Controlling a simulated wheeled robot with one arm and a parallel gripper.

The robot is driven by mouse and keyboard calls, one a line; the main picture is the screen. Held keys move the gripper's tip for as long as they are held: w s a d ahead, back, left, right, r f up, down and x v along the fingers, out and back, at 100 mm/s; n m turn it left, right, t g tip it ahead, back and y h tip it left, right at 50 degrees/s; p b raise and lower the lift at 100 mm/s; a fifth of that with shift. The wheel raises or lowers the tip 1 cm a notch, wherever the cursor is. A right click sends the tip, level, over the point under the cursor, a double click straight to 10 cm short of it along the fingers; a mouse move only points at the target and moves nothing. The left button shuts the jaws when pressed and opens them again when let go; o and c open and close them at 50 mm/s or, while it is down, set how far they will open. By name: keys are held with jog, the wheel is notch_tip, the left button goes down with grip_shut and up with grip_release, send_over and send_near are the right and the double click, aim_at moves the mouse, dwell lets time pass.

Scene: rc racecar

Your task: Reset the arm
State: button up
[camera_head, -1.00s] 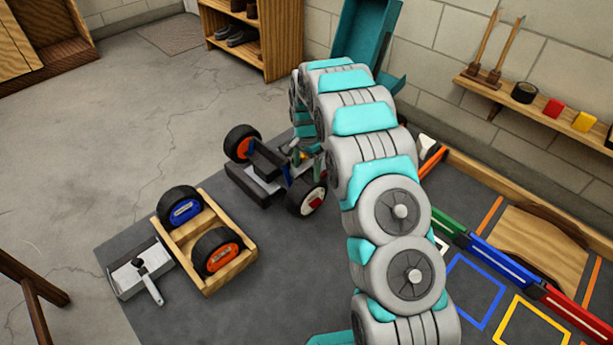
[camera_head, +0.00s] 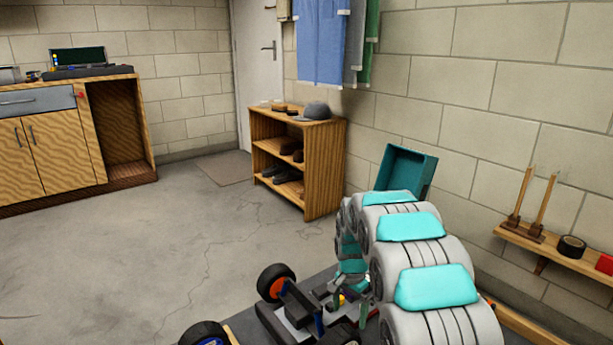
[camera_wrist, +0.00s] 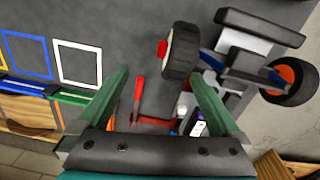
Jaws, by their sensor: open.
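My arm of grey and teal links fills the lower right of the head view and curves down toward the dark mat. My gripper (camera_wrist: 160,98) is open in the wrist view, its two green fingers apart with nothing held between them. The RC racecar (camera_wrist: 240,65) lies on the mat just beyond the fingers, with a wheel of white rim and one of orange hub showing. In the head view the racecar (camera_head: 292,308) is at the bottom, partly hidden by my arm. The fingertips are hard to make out in the head view.
A wooden shoe shelf (camera_head: 320,165) stands by the wall, and a wooden cabinet (camera_head: 50,150) is at the far left. A wall shelf (camera_head: 545,248) holds tools and tape. Outlined squares (camera_wrist: 77,64) mark the mat. The concrete floor at left is clear.

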jog(key=s+d+r+n+p, duration=0.2)
jog(key=s+r+n+p, duration=0.15)
jog(key=s+r, duration=1.5)
jog(key=s+r+n+p, duration=0.1)
jog(key=s+r+n, duration=0.1)
jog(key=s, duration=1)
jog(key=s+r+n+g+p, duration=0.1)
jog(key=s+n, duration=0.2)
jog(key=s, duration=1)
jog(key=shift+s+d+r+n, duration=0.3)
jog(key=shift+d+r+n, duration=0.05)
jog(key=shift+d, duration=0.1)
